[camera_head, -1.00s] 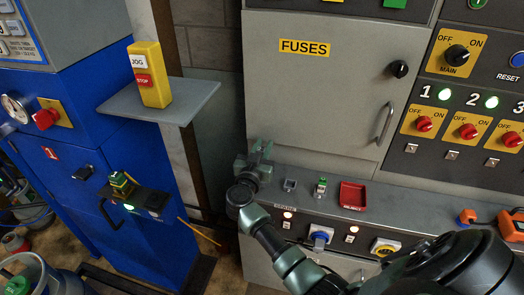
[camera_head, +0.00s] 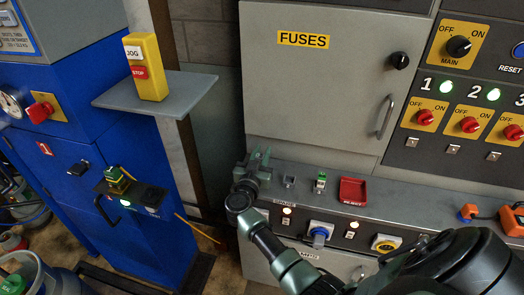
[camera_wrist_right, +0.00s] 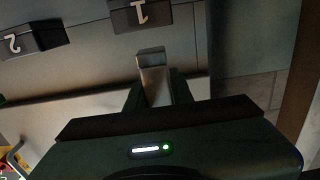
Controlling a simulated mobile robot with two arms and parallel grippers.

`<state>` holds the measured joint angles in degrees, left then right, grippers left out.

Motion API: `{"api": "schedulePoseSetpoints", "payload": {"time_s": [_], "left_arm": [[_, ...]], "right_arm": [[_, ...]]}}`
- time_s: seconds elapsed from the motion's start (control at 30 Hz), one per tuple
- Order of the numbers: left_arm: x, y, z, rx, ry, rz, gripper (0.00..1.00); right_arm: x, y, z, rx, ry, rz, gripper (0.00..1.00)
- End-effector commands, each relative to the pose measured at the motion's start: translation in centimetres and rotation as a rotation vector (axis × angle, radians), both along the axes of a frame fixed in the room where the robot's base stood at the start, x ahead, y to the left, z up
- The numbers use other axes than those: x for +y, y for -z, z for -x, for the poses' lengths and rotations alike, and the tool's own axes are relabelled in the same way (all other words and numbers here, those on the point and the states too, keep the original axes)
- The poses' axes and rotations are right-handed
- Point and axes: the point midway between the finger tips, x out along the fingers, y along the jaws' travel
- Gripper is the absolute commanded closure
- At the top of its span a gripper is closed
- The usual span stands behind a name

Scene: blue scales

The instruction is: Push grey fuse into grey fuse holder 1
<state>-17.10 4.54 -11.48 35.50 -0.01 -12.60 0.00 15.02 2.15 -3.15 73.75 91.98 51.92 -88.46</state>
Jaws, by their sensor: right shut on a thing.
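My right gripper (camera_head: 258,160) is over the left end of the grey ledge in the head view. In the right wrist view the gripper (camera_wrist_right: 157,92) is shut on the grey fuse (camera_wrist_right: 152,60), a small grey block. A dark holder marked 1 (camera_wrist_right: 140,15) is just beyond the fuse; a narrow gap seems to separate them, but depth is unclear. A second dark holder, marked 2 (camera_wrist_right: 33,38), stands to its left. In the head view the gripper hides the fuse, and I cannot make out holder 1. My left gripper is out of view.
A small grey holder (camera_head: 289,181) and a green-topped piece (camera_head: 320,181) stand right of the gripper on the ledge (camera_head: 410,206). A red tray (camera_head: 353,191) lies beyond. The fuse cabinet (camera_head: 310,95) rises behind. A blue machine (camera_head: 60,140) stands left.

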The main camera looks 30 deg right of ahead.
Motion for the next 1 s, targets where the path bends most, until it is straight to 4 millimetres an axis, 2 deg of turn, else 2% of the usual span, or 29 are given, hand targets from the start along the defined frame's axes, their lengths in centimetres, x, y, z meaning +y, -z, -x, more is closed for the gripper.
{"api": "schedulePoseSetpoints", "payload": {"time_s": [0.2,1.0], "left_arm": [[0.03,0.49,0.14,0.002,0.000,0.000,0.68],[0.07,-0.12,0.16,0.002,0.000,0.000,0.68]], "right_arm": [[-0.01,0.74,-0.02,-0.002,0.000,-0.001,1.00],[-0.02,0.64,0.01,0.000,0.001,0.000,1.00]]}}
